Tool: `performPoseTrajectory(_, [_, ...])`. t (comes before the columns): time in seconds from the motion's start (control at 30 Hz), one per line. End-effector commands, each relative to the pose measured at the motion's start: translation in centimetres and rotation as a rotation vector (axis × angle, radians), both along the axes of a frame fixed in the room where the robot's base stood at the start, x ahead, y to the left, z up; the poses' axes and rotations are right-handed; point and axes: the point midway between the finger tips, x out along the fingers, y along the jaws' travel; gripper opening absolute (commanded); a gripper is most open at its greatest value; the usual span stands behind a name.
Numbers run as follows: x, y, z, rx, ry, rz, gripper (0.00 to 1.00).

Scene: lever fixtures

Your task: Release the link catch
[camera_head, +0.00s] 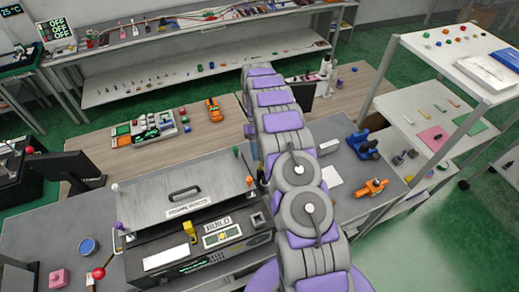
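My grey and purple arm rises through the middle of the head view, over the workbench. I cannot make out gripper fingers; the arm's own links may hide them. No part can be surely told as the link catch. On the bench left of my arm stands a machine with a grey handled lid (184,192) and a front panel marked BUILD (222,235). A yellow piece (189,231) stands on its front. Small coloured knobs sit around the lid, among them an orange one (237,152) and a purple one (119,225). A red-knobbed lever (99,273) stands at lower left.
A blue device (362,145) and an orange device (371,188) sit on the bench right of my arm. A white shelf rack (440,70) stands at the right. A wooden table (190,107) with a button panel lies behind. A dark monitor (72,170) stands at left.

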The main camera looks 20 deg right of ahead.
Motion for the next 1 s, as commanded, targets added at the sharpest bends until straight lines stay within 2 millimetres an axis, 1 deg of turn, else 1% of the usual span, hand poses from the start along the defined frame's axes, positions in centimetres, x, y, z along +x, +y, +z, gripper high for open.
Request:
performPoseTrajectory(0.47, [-4.2, 0.8, 0.4, 0.0, 0.002, 0.0, 0.4])
performPoseTrajectory(0.67, [-6.2, 1.2, 0.5, 0.0, 0.002, 0.0, 0.4])
performPoseTrajectory(1.0, [-10.2, 1.9, 0.9, 0.0, 0.002, 0.0, 0.4])
